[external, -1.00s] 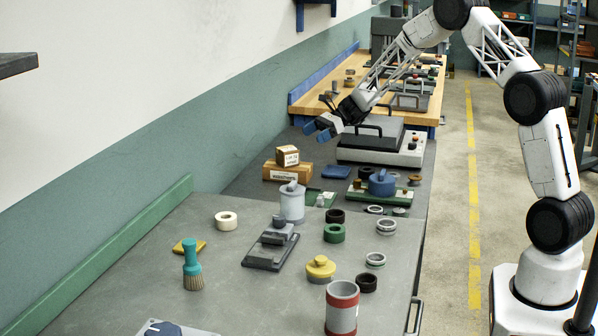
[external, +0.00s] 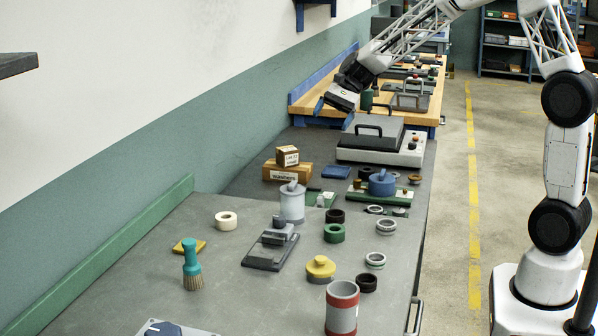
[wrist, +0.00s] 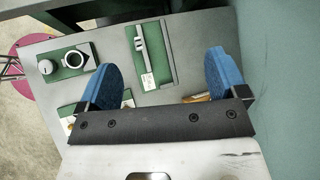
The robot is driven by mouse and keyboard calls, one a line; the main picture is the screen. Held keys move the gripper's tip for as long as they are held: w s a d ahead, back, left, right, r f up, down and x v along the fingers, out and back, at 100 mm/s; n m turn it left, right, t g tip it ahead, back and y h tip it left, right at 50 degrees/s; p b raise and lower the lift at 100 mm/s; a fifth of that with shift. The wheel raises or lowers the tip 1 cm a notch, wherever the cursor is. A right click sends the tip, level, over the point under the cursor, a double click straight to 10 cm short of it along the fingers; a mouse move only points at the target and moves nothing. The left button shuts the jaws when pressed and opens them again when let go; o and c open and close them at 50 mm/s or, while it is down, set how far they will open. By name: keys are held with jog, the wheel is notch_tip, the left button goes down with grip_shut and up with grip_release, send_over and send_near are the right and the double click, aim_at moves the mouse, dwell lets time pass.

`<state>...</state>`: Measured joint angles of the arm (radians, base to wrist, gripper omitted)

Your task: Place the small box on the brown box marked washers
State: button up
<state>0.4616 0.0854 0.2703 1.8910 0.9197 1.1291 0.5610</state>
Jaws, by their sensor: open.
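The small box (external: 287,156) is a tan cube with a printed label. It rests on top of the brown box (external: 283,172), whose front label reads "washers", near the back wall. My gripper (external: 320,106) is in the air above and behind the boxes, apart from them, over the far end of the grey bench. In the wrist view my gripper (wrist: 162,72) shows two blue fingers spread wide with nothing between them. The two boxes cannot be clearly made out in the wrist view.
A grey lidded machine (external: 372,142) stands right of the boxes. A blue pad (external: 336,172) and a grey-white cylinder (external: 292,204) are close by. The wall runs along the left.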

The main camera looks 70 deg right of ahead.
jog(key=s+a+r+n+g+h, duration=0.1)
jog(key=s+a+r+n+h, duration=0.2)
jog(key=s+a, duration=0.5)
jog(key=s+a+r+n+g+h, duration=0.1)
jog(key=s+a+r+n, duration=0.2)
jog(key=s+a+n, duration=0.55)
jog(key=s+a+n+h, duration=0.1)
jog(key=s+n+h, duration=0.1)
jog(key=s, duration=0.9)
jog(key=s+a+n+h, duration=0.2)
jog(key=s+n, duration=0.2)
jog(key=s, duration=0.8)
jog(key=shift+f+t, duration=0.3)
